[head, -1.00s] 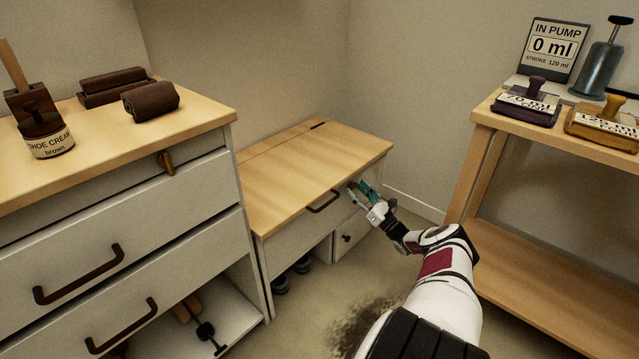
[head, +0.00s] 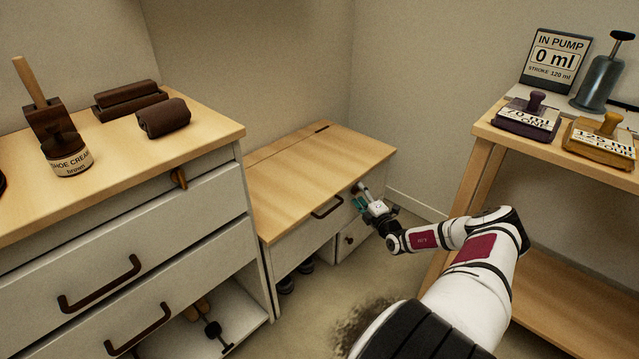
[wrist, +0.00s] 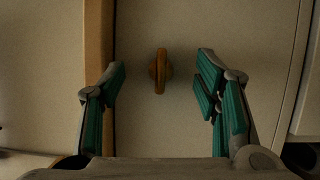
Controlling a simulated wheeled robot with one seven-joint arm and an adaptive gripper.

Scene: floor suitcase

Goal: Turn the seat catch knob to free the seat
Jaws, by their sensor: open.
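The seat catch knob (wrist: 160,71) is a small orange-brown turn knob on a pale panel in the wrist view. Its grip bar stands upright in that picture. My gripper (wrist: 161,63) is open, with one teal-padded finger on each side of the knob and a clear gap on both sides. In the head view my gripper (head: 362,196) is at the right end of the bench front, just below the wooden seat (head: 310,176). The seat lies flat and shut. The knob is hidden behind my gripper in the head view.
A drawer cabinet (head: 150,228) stands at the left, with a similar wooden knob (head: 179,178) near its top. A wooden side table (head: 487,150) with stamps and a pump stands at the right. A dark handle (head: 327,207) and a small door (head: 350,238) are on the bench front.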

